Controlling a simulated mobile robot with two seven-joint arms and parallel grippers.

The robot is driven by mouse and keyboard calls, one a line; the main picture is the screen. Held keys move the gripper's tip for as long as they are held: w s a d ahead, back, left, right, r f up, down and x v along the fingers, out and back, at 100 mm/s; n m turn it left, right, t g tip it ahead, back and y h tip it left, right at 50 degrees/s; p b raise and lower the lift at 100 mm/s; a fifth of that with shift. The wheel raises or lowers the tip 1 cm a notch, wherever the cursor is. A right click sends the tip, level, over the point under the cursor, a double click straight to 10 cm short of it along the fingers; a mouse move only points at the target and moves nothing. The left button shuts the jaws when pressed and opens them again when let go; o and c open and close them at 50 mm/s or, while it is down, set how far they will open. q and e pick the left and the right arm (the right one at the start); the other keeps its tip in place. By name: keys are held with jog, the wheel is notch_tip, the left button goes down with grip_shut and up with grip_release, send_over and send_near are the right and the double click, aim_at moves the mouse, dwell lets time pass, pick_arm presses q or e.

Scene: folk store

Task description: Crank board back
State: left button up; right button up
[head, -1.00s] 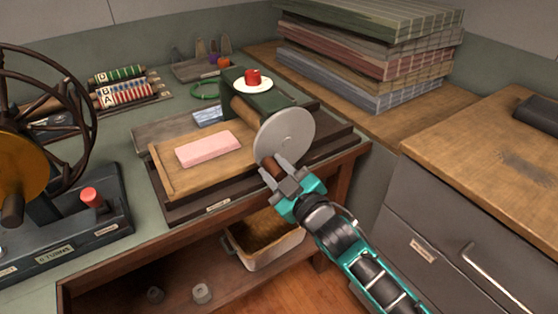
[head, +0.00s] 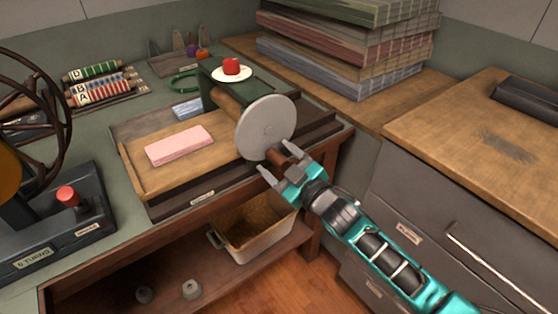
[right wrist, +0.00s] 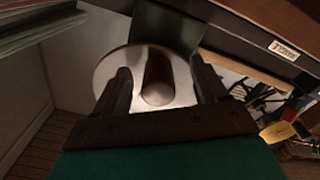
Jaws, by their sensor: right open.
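The wooden board (head: 146,179) carries a pink block (head: 180,146) and lies on the dark bed of the press (head: 190,203). At its right stands a pale round crank disc (head: 262,127) with a brown handle (head: 278,154) low on its right side. My right gripper (head: 277,160) is open, its fingers on either side of the handle. In the right wrist view the handle (right wrist: 157,85) stands between the two fingers, with the disc (right wrist: 115,70) behind. Contact with the fingers cannot be told. My left gripper is not in view.
A red object (head: 232,66) sits on a white plate (head: 245,74) atop the press. A wheel machine with a red knob (head: 68,196) stands at left. Below is a bin (head: 262,240). A wooden counter (head: 450,125) is at right.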

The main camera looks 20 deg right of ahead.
jog(key=shift+p+v, duration=0.8)
jog(key=shift+v, duration=0.8)
jog(key=p, duration=0.2)
send_near(284, 166)
jog(key=x, duration=0.2)
jog(key=shift+w+a, duration=0.1)
jog(key=shift+w, duration=0.3)
jog(key=s+f+m+g+h, duration=0.4)
jog(key=s+f+m+g, duration=0.2)
jog(key=s+f, duration=0.6)
jog(key=s+m, duration=0.1)
jog(key=s, duration=0.1)
jog(key=shift+s+a, duration=0.2)
jog(key=shift+s, duration=0.1)
jog(key=shift+f, duration=0.1)
